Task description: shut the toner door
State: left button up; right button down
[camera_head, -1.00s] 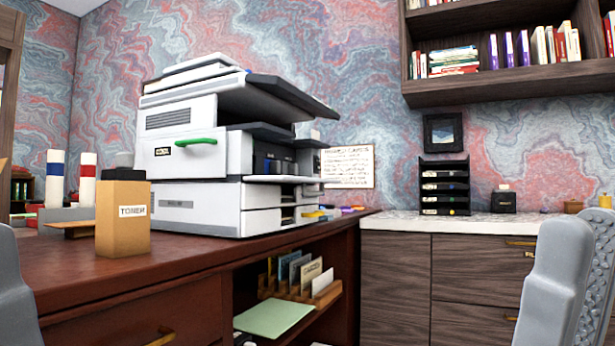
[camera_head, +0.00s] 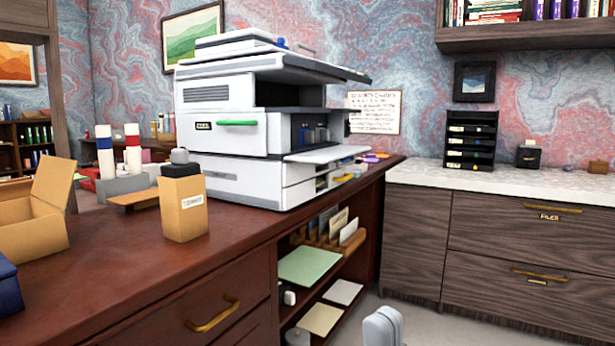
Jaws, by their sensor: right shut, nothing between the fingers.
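The white and dark grey printer (camera_head: 235,181) stands on the brown desk. A white panel with a green handle (camera_head: 237,122) and a small dark label covers its left face. In its right-hand face is a dark opening (camera_head: 309,133) with dark and bluish parts inside. A white flap (camera_head: 325,154) sticks out level below that opening, so it looks open. I cannot read which part is marked as the toner door. My right gripper (camera_head: 383,328) shows only as a grey tip at the bottom edge, shut and empty, well apart from the printer. My left gripper is out of view.
A brown toner box (camera_head: 183,208) stands in front of the printer, with an open carton (camera_head: 35,216) to its left. Red and blue banded tubes (camera_head: 132,148) stand behind. Open shelves (camera_head: 320,265) lie under the desk. A marble-topped cabinet (camera_head: 500,182) is at right.

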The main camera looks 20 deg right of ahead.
aim_at(325, 155)
jog(key=i+l+u, duration=0.2)
jog(key=l, duration=0.15)
jog(key=i+l+u, duration=0.15)
jog(key=l, duration=0.25)
jog(key=l+u, duration=0.2)
jog(key=l, duration=0.15)
jog(key=i+l+u, duration=0.15)
jog(key=l, duration=0.3)
jog(key=i+l, duration=0.6)
